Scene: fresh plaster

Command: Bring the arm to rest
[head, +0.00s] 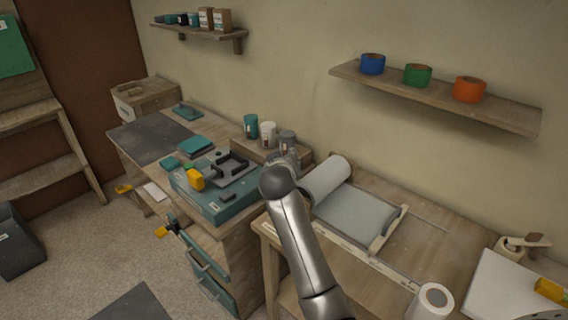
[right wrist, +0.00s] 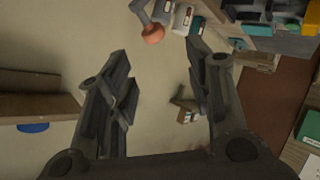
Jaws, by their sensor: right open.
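My right arm (head: 297,235) reaches up from the bottom of the head view, over the gap between the workbench and the pasting table. Its gripper (head: 287,158) is mostly hidden behind the wrist there. In the right wrist view the right gripper (right wrist: 158,55) shows two dark fingers spread wide apart, with nothing between them but the wall behind. My left arm and gripper are not in view.
The workbench (head: 150,138) holds a teal case (head: 213,203) and several cans. The pasting table (head: 440,255) carries a grey paper roll (head: 327,178). Shelves with tape rolls (head: 417,75) and boxes (head: 221,19) hang on the wall. Carpet floor (head: 75,250) is open at left.

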